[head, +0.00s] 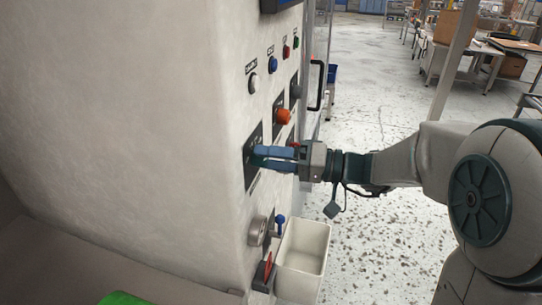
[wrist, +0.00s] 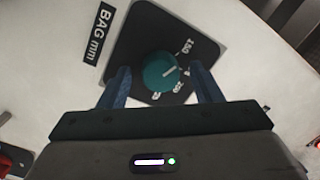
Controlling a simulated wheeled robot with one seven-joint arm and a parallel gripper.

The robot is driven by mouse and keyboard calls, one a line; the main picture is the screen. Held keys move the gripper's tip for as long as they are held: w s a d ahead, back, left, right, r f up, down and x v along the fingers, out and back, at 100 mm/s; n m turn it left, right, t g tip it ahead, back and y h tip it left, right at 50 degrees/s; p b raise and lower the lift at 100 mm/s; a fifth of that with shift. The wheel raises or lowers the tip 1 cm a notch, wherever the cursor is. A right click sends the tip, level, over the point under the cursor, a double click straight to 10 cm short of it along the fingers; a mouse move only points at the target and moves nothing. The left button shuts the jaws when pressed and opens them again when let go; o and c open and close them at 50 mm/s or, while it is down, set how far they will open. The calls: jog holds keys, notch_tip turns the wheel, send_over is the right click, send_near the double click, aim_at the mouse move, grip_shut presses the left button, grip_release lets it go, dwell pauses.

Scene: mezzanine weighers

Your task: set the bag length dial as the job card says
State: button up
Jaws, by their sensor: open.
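The bag length dial (wrist: 161,72) is a round teal knob with a pale pointer line, on a black plate (wrist: 148,22). White scale marks lie around its right and lower side; "150" is readable and the others are partly hidden or blurred. A label beside the plate (wrist: 97,38) reads "BAG mm". My gripper (wrist: 163,84) is open, with one blue finger on each side of the knob; I cannot tell if they touch it. In the head view my gripper (head: 262,158) reaches the dial's plate (head: 251,172) and hides most of the knob. No job card is readable.
An orange knob (head: 283,117) sits just above my gripper. Blue, red and green buttons (head: 272,64) are higher up. Below are a grey round knob (head: 257,231), a blue-topped lever (head: 280,222) and a white bin (head: 304,250) sticking out.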

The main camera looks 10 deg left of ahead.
jog(key=c, duration=1)
